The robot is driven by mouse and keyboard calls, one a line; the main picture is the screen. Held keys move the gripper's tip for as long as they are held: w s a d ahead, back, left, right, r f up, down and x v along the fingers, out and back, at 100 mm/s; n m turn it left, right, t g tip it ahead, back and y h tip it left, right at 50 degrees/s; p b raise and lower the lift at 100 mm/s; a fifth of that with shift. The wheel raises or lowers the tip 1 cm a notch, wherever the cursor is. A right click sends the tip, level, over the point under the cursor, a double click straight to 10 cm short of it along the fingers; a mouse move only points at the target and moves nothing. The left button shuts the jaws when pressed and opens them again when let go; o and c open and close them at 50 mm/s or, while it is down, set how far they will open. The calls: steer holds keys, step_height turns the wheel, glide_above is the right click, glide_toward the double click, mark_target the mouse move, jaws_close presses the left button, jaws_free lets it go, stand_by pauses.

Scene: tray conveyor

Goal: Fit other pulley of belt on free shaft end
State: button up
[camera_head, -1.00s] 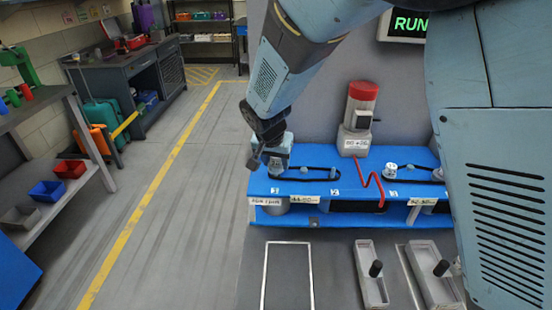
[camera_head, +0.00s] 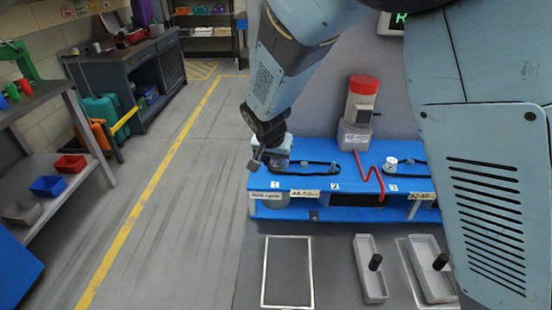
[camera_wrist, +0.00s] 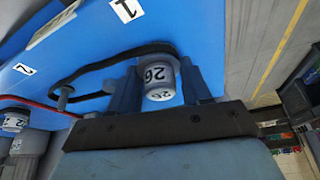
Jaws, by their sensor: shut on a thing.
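In the wrist view my gripper (camera_wrist: 159,78) is shut on a white-grey pulley (camera_wrist: 160,95) marked 26, one finger on each side. A black belt (camera_wrist: 92,70) loops around this pulley end and reaches left to a thin grey shaft (camera_wrist: 63,98) on the blue bench. The belt's far end passes around or close beside that shaft; I cannot tell which. In the head view my gripper (camera_head: 272,160) is low over the bench's left end, above the 1 label. The belt (camera_head: 320,164) stretches right from it. The gripper hides the pulley and its seat there.
In front are an empty white-framed area (camera_head: 288,272) and grey trays with black handles (camera_head: 368,285).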

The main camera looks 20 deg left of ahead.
steer(key=o, duration=1.2)
steer(key=shift+c, duration=0.2)
steer(key=v, duration=1.3)
steer(key=shift+r, duration=0.25)
steer(key=w+d+r, duration=0.2)
steer(key=d, duration=0.7)
steer(key=w+d+r+g+y, duration=0.1)
steer(key=d+r, duration=0.1)
steer(key=d, duration=0.6)
steer(key=w+d+r, duration=0.2)
steer(key=d+r, duration=0.1)
steer(key=d, duration=0.6)
steer(key=s+d+r+t, duration=0.1)
steer(key=s+d, duration=0.6)
steer(key=d, duration=0.2)
steer(key=s+d+r+t+h, duration=0.1)
steer(key=s+d+r, duration=0.1)
steer(key=s+d, duration=0.5)
steer(key=d, duration=0.3)
steer(key=shift+s+m, duration=0.2)
steer(key=shift+m, duration=0.2)
